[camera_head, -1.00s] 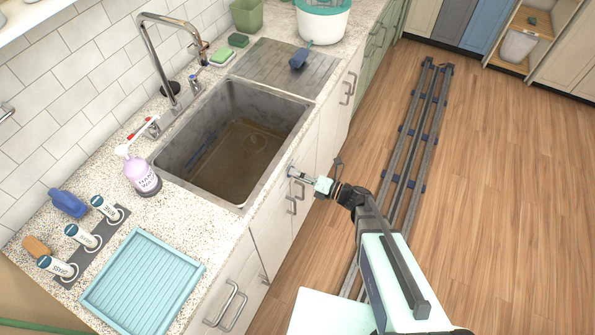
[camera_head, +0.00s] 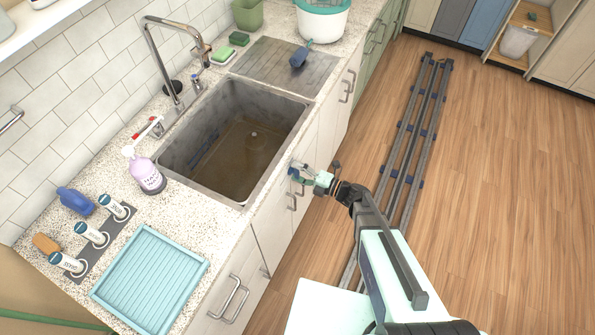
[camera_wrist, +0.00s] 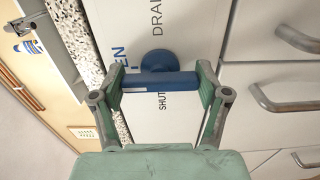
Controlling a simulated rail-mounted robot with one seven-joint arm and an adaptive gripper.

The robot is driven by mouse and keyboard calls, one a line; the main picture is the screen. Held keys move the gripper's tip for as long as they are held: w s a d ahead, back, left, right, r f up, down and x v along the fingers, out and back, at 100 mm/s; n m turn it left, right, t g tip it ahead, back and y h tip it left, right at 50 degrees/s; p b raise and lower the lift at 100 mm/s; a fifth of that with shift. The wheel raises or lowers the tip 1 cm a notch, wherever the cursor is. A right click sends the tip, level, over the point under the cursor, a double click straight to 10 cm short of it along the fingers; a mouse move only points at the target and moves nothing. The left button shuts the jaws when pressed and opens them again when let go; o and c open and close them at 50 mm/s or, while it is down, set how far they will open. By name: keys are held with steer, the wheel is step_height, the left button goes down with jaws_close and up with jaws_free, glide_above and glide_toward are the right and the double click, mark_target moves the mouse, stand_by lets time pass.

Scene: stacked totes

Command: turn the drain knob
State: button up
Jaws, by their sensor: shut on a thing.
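The drain knob (camera_wrist: 158,83) is a blue bar handle on a round blue hub, mounted on a white panel. My gripper (camera_wrist: 160,86) is shut on the bar, one green finger at each end, in the wrist view. In the head view my gripper (camera_head: 305,176) is at the cabinet front below the sink, and a little blue of the knob (camera_head: 292,171) shows beside it. Lettering on the panel reads "DRA", "EN" and "SHUT", partly cut off or covered. The sink (camera_head: 276,97) holds brown murk, with a pale spot at its bottom.
Metal drawer handles (camera_wrist: 285,97) stick out right of the knob in the wrist view. On the counter are a lilac pump bottle (camera_head: 147,174), a blue tray (camera_head: 150,278) and a blue bottle (camera_head: 75,201). Floor rails (camera_head: 411,140) run along the open wooden floor.

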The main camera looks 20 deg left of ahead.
steer(key=o, duration=1.2)
steer(key=shift+c, duration=0.2)
steer(key=shift+d, duration=0.1)
steer(key=s+d, duration=0.2)
steer(key=d, duration=0.9)
steer(key=shift+d, duration=0.3)
